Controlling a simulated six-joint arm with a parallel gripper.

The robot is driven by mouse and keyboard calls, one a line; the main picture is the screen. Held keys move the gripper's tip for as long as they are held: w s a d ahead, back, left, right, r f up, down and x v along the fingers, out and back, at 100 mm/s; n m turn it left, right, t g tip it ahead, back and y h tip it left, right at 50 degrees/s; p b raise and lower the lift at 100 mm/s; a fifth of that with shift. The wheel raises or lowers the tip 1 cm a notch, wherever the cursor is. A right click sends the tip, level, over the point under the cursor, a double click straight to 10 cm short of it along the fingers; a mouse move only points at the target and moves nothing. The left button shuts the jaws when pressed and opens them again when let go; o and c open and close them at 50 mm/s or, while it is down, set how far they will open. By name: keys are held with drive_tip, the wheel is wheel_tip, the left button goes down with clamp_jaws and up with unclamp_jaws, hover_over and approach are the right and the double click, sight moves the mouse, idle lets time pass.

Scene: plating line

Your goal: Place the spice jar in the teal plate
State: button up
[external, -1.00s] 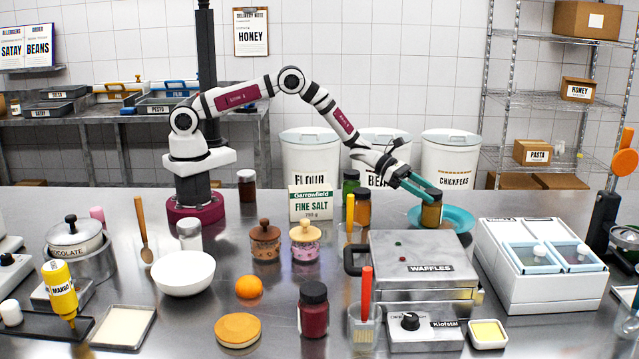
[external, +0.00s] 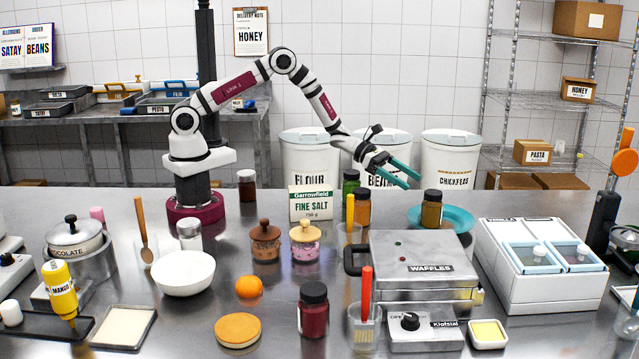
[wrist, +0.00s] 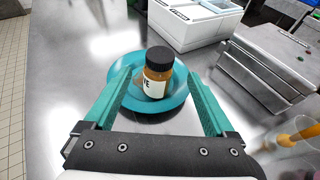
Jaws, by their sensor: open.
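The spice jar (external: 431,209), amber-brown with a black lid, stands upright in the teal plate (external: 466,219) behind the waffle maker. In the wrist view the jar (wrist: 158,73) shows part of a white label and stands inside the rim of the teal plate (wrist: 122,72). My gripper (external: 413,180) is open and empty, up and to the left of the jar in the external view. In the wrist view its two teal fingers are spread apart on either side of the jar, not touching it as far as I can see.
The waffle maker (external: 421,255) stands in front of the plate. A white topping station (external: 540,280) is to the right. An amber jar (external: 362,207), a green jar (external: 350,184) and the salt box (external: 310,203) stand to the left of the plate.

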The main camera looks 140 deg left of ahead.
drive_tip(key=a+v, duration=0.1)
drive_tip(key=v, duration=0.4)
drive_tip(key=w+d+r+m+h, duration=0.2)
drive_tip(key=d+r+m+h, duration=0.15)
drive_tip(key=d, duration=0.35)
drive_tip(key=w+d+r+m+h, duration=0.2)
drive_tip(key=w+d+m, duration=0.15)
drive_tip(key=d, duration=0.35)
drive_tip(key=s+d+r+m+g+h, duration=0.2)
drive_tip(key=s+d+r+m+g, duration=0.15)
drive_tip(key=d+m, duration=0.6)
drive_tip(key=s+d+r+m+g+h, duration=0.2)
drive_tip(key=s+d+m+g+h, duration=0.3)
drive_tip(key=d, duration=0.8)
drive_tip(key=s+d+m+g+y, duration=0.3)
drive_tip(key=s+m, duration=0.4)
drive_tip(key=s, duration=0.1)
drive_tip(key=s+d+m+g+y, duration=0.3)
drive_tip(key=s+d+m, duration=0.1)
drive_tip(key=s+m, duration=0.35)
drive_tip(key=s+a+m+y, duration=0.5)
drive_tip(key=s+a+m, duration=0.1)
drive_tip(key=s+m, duration=0.1)
drive_tip(key=shift+s+f+m+y, duration=0.25)
drive_tip(key=shift+m+y, duration=0.1)
drive_tip(key=shift+m, duration=0.05)
